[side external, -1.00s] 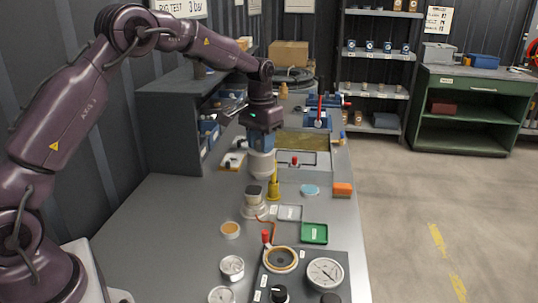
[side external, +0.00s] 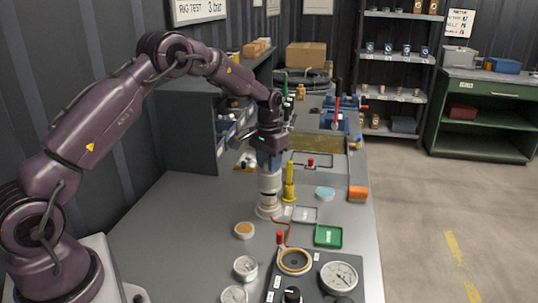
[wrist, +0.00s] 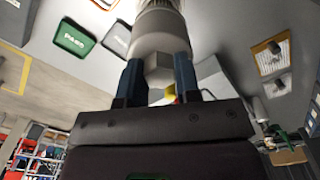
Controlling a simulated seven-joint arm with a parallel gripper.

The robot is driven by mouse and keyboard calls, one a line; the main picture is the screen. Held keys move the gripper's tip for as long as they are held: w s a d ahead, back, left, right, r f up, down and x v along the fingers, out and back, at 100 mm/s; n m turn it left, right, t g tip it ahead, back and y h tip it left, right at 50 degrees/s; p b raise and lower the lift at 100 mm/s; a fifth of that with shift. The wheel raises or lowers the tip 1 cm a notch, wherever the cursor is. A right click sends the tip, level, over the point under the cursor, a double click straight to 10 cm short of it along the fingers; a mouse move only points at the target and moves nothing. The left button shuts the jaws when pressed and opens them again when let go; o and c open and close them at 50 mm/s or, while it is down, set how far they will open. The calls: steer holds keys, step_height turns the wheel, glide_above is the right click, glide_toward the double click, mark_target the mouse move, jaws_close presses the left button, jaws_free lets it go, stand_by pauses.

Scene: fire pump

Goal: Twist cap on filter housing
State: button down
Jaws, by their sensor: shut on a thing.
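My gripper (side external: 268,158) points down and is shut on the white cap (side external: 269,180), in the middle of the bench. The cap stands upright over the pale filter housing (side external: 268,211), apparently in line with it. A dark band shows where they meet; I cannot tell whether the threads are engaged. In the wrist view, the blue fingers of my gripper (wrist: 158,82) sit on both sides of the cap's grey faceted top (wrist: 158,68). The wide white body of the cap (wrist: 160,38) lies just beyond the fingertips and hides most of the housing.
Gauges (side external: 339,277) occupy the front. The bench left of the housing (side external: 190,205) is clear.

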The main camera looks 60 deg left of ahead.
mark_target(269, 180)
steer(key=shift+f, duration=2.15)
steer(key=shift+f, duration=0.65)
stand_by(1.0)
steer(key=m, duration=0.5)
steer(key=m, duration=0.5)
stand_by(0.4)
steer(key=m, duration=0.5)
